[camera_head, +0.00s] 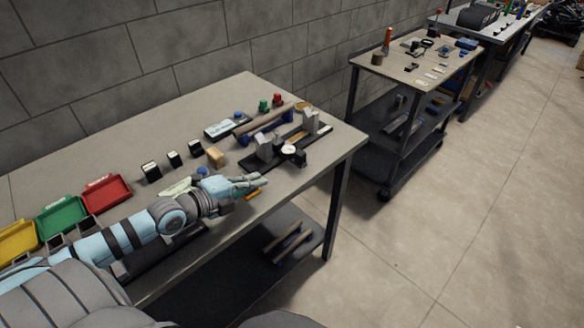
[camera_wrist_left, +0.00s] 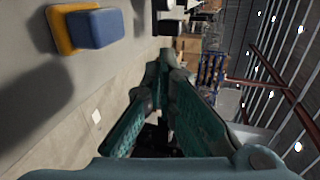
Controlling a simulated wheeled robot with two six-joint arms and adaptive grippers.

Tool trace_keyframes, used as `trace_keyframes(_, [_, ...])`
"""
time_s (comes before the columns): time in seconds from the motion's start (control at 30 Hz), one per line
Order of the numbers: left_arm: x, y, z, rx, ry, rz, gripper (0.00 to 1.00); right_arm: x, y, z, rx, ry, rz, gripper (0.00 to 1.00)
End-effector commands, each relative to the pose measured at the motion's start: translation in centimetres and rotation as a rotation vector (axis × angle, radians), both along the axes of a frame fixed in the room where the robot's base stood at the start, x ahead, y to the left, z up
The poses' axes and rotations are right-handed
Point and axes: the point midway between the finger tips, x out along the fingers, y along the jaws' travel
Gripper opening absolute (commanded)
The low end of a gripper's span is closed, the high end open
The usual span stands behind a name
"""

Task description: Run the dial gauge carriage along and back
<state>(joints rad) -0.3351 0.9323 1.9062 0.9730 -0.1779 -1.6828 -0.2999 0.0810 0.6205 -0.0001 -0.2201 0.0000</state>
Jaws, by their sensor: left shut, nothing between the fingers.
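The dial gauge (camera_head: 288,149) has a round white face and sits by a small black block (camera_head: 300,159) at the front of a dark base plate (camera_head: 252,163). Two grey upright blocks, a near one (camera_head: 264,147) and a far one (camera_head: 310,121), stand on that plate. My left gripper (camera_head: 264,180) is shut and empty, over the table's front edge, to the lower left of the gauge and apart from it. Its closed fingers (camera_wrist_left: 165,60) fill the middle of the left wrist view, where I cannot make out the gauge. My right gripper is out of view.
A yellow piece (camera_head: 252,194) lies by the left gripper. A wooden block (camera_head: 215,156), several black blocks and a long brown bar (camera_head: 264,117) lie behind. Red (camera_head: 106,193), green and yellow trays stand at left. A wheeled cart (camera_head: 400,68) stands beyond clear floor at right.

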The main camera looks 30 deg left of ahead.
Motion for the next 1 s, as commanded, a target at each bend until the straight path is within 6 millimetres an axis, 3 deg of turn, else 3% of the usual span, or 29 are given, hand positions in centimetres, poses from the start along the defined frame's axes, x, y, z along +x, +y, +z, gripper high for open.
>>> trace_keyframes(0.07, [1.1,-0.4,-0.9,-0.007,-0.004,0.001,0.0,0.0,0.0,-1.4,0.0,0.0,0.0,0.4])
trace_keyframes(0.2, [3.8,-1.3,-1.6,-0.01,-0.004,0.0,0.0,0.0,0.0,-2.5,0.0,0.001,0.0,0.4])
trace_keyframes(0.43, [8.3,-2.8,-2.9,-0.011,0.0,-0.002,0.0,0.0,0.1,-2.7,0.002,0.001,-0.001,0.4])
trace_keyframes(0.6, [10.9,-3.5,-2.7,-0.008,0.001,-0.002,0.0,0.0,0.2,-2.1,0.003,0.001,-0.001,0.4])
trace_keyframes(1.0, [12.0,-3.8,-2.9,-0.003,0.004,-0.003,0.0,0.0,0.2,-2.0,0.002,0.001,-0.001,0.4])
